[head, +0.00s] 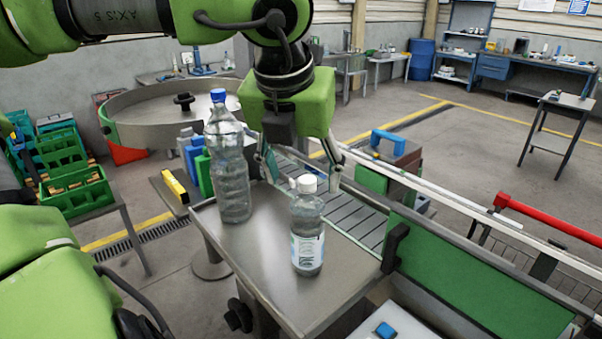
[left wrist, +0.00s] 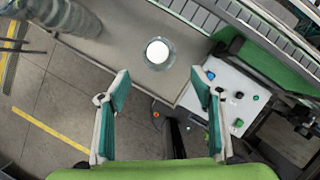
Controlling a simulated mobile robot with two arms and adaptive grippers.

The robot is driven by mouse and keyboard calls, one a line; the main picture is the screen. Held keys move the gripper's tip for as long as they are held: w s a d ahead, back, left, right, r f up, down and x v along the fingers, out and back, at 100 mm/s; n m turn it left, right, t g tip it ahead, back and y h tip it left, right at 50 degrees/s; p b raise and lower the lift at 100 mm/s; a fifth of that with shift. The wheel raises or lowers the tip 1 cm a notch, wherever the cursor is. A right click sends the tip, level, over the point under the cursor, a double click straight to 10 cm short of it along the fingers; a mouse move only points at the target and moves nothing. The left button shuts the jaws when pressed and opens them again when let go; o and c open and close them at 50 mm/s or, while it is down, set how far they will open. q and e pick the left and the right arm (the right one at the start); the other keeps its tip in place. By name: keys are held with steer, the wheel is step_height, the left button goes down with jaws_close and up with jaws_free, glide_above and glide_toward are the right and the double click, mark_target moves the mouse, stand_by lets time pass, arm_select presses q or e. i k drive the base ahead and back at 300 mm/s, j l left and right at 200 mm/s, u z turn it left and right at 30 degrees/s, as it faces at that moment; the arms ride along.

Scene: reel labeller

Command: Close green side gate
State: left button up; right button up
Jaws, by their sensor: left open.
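The green side gate (head: 478,285) is the long green panel at the lower right of the head view, beside the conveyor. A black handle (head: 395,247) is at its near left end. I cannot tell how far the gate stands open. Part of a green panel also shows at the upper right in the left wrist view (left wrist: 268,66). My left gripper (head: 301,168) is open and empty, over the far side of the metal table and left of the gate. Both its fingers show apart in the left wrist view (left wrist: 160,84). My right gripper is not in view.
A tall blue-capped bottle (head: 232,175) and a smaller white-capped bottle (head: 307,235) stand on the metal table (head: 265,262). The slatted conveyor (head: 335,205) runs behind. A control box (left wrist: 228,95) with buttons sits near the gate. A red bar (head: 550,220) is at right.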

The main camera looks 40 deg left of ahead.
mark_target(509, 307)
steer(key=k, duration=1.5)
